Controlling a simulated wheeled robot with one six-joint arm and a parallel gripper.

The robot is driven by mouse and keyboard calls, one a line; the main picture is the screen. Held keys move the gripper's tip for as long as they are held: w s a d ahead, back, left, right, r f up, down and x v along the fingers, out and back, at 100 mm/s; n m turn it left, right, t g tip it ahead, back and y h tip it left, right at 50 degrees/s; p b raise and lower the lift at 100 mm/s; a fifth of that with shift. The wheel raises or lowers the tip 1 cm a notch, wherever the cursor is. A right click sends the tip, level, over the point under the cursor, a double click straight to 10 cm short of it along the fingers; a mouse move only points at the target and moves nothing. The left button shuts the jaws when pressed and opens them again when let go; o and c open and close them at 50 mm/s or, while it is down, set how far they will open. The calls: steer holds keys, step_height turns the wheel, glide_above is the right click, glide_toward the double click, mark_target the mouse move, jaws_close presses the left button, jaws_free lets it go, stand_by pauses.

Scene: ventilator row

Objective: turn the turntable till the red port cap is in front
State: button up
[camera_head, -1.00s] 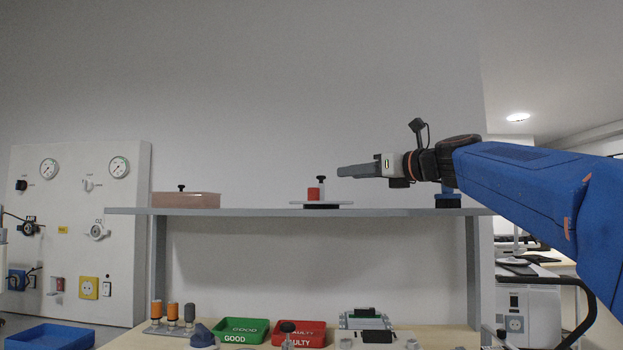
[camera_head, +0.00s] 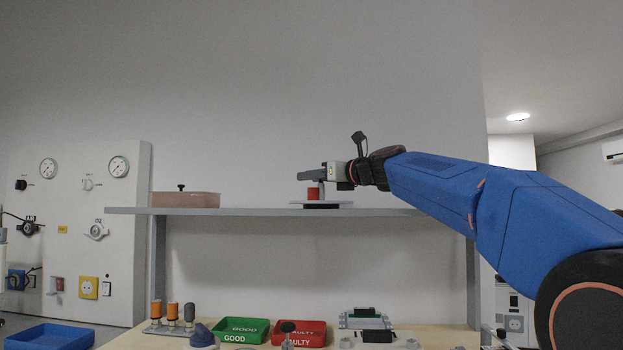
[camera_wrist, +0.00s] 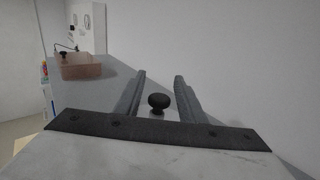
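The turntable (camera_head: 342,204) is a thin light disc on a dark base, on the grey shelf. The red port cap (camera_head: 313,193) stands on it, left of its middle in the head view. My gripper (camera_head: 308,175) is above the turntable, level, pointing left. In the wrist view my gripper (camera_wrist: 159,78) has its two dark fingers apart. A black round knob (camera_wrist: 159,101) shows in the gap between them; I cannot tell whether a finger touches it. The red cap is not seen in the wrist view.
A brownish box with a black knob (camera_head: 186,200) stands on the shelf (camera_head: 250,211) to the left. Free shelf lies between box and turntable. Below are a green tray (camera_head: 242,331), a red tray (camera_head: 299,334) and several fixtures. The wall is behind.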

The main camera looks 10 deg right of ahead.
steer(key=shift+w+a, duration=0.2)
steer(key=shift+w, duration=0.15)
jaws_close()
steer(key=shift+a+n+g+y, duration=0.1)
steer(key=shift+n+g+y, duration=0.45)
steer(key=shift+y, duration=0.25)
steer(key=shift+s+a+n+g+y, duration=0.15)
steer(key=shift+n+g+y, duration=0.3)
steer(key=shift+n+y, duration=0.1)
steer(key=shift+s+a+n+g+y, duration=0.15)
steer(key=shift+n+g+y, duration=0.25)
steer(key=shift+y, duration=0.15)
